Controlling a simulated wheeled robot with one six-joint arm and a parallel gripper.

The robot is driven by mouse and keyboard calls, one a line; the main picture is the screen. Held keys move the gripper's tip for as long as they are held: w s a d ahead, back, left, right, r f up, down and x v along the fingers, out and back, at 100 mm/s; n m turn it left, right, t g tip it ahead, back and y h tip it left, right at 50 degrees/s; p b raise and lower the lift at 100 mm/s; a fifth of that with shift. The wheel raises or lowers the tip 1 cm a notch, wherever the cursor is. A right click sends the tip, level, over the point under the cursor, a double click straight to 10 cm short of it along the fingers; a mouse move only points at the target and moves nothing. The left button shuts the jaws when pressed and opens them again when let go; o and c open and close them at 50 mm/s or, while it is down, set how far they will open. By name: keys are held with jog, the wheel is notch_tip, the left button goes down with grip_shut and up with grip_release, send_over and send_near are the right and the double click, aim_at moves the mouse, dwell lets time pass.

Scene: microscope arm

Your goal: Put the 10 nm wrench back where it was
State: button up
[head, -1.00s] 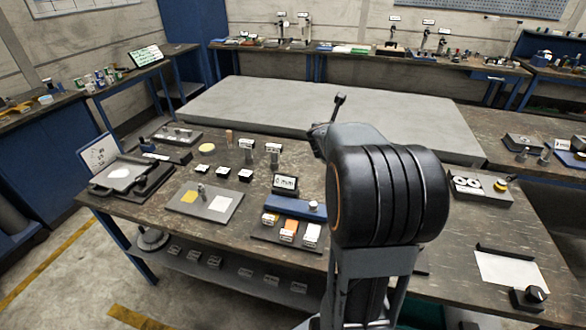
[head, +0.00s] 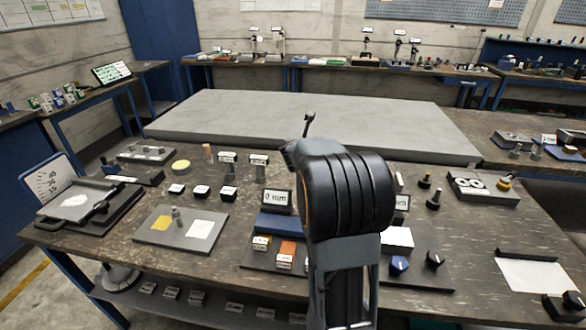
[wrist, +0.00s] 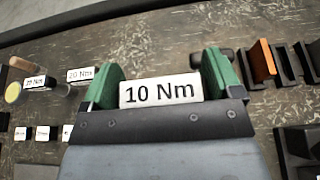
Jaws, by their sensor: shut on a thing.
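My gripper (wrist: 163,80) has green finger pads, which in the wrist view are closed on both sides of a white block labelled "10 Nm" (wrist: 160,93), the tag of the 10 Nm wrench. In the head view a thin dark rod with a small head (head: 308,122) sticks up above my arm; it appears to be the held wrench, raised over the bench. My arm hides most of the gripper there.
The dark workbench (head: 120,215) carries a plate with yellow and white pads (head: 180,228), small labelled blocks (head: 201,191), a "0 mm" display (head: 277,201) and a blue knob (head: 399,264). A large grey slab (head: 320,125) lies behind. My arm covers the bench's middle.

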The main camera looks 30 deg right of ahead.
jog(key=w+d+f, duration=0.2)
jog(key=w+f, duration=0.7)
jog(key=f, duration=0.2)
jog(key=shift+w+d, duration=0.15)
jog(key=shift+w, duration=0.15)
